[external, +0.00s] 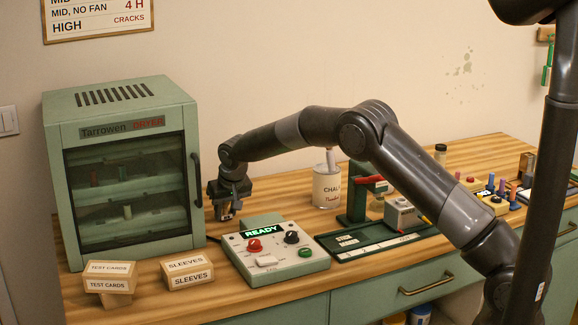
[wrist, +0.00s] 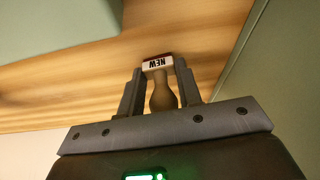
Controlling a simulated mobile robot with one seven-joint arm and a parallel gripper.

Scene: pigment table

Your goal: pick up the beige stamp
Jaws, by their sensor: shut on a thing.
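The beige stamp (wrist: 162,98) is between the two fingers of my gripper (wrist: 160,72) in the wrist view. It has a tan rounded handle and a white label that reads NEW, upside down in this view. The fingers are shut on it. In the external view my gripper (external: 226,209) hangs above the wooden bench, just right of the dryer and behind the control box. The stamp is too small there to make out clearly.
The green dryer (external: 122,100) stands at left with its glass door shut. A control box (external: 275,268) reading READY is in front. Boxes marked SLEEVES (external: 187,282) and TEST CARDS (external: 107,285) sit at front left. A CHALK tin (external: 326,190) and a green press (external: 357,195) stand to the right.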

